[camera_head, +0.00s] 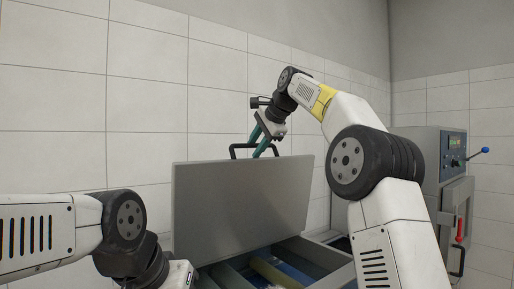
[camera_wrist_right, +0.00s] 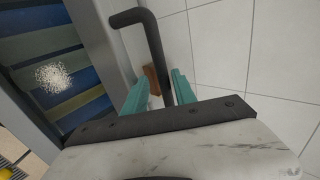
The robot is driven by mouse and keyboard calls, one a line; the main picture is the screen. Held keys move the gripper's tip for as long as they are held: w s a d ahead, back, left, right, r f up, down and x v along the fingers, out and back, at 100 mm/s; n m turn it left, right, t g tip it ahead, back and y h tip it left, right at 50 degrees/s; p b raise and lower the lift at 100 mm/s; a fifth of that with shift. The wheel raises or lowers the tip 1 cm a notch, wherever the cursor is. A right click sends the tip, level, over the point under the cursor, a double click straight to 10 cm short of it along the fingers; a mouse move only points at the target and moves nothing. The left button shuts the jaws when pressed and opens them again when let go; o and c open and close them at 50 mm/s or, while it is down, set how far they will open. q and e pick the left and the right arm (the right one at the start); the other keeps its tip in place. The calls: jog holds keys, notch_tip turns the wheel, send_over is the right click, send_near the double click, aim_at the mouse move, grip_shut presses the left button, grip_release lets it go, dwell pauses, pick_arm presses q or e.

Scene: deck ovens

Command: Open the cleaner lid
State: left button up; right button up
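The cleaner lid (camera_head: 240,205) is a flat grey panel standing raised, close to upright, above the open cleaner body. Its black bar handle (camera_head: 236,148) shows at the lid's top edge. My right gripper (camera_head: 261,146) reaches down behind that edge. In the right wrist view, the bent black handle (camera_wrist_right: 155,45) passes by the two teal fingertips of the right gripper (camera_wrist_right: 160,86). The fingers stand apart, and whether they touch the bar is unclear. Only the wrist end of my left arm shows at the bottom of the head view; its fingers are out of frame.
The cleaner's interior (camera_head: 275,269) shows long slats and a yellowish bar below the lid. A grey machine with a control panel (camera_head: 453,148), a blue-knobbed lever (camera_head: 484,150) and a red handle (camera_head: 459,230) stands at right. A tiled wall (camera_head: 145,110) is behind.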

jog(key=v, duration=0.7)
jog(key=shift+s+d+r, duration=0.15)
jog(key=shift+s+r, duration=0.1)
jog(key=s+d+f+n+h, duration=0.1)
jog(key=s+d+f+n, duration=0.2)
jog(key=s+d+f, duration=0.4)
jog(key=s+d+f+n+h, duration=0.1)
jog(key=s+d+f+n, duration=0.2)
jog(key=s+f, duration=0.5)
jog(key=s+d+f+n, duration=0.1)
jog(key=s+f+n, duration=0.1)
jog(key=s+f, duration=0.7)
jog(key=s+d+f+n+g+h, duration=0.1)
jog(key=s+d+f+n, duration=0.1)
jog(key=s+f, duration=0.7)
jog(key=shift+s+d+f+n+h, duration=0.2)
jog(key=shift+n+h, duration=0.1)
jog(key=shift+n, duration=0.2)
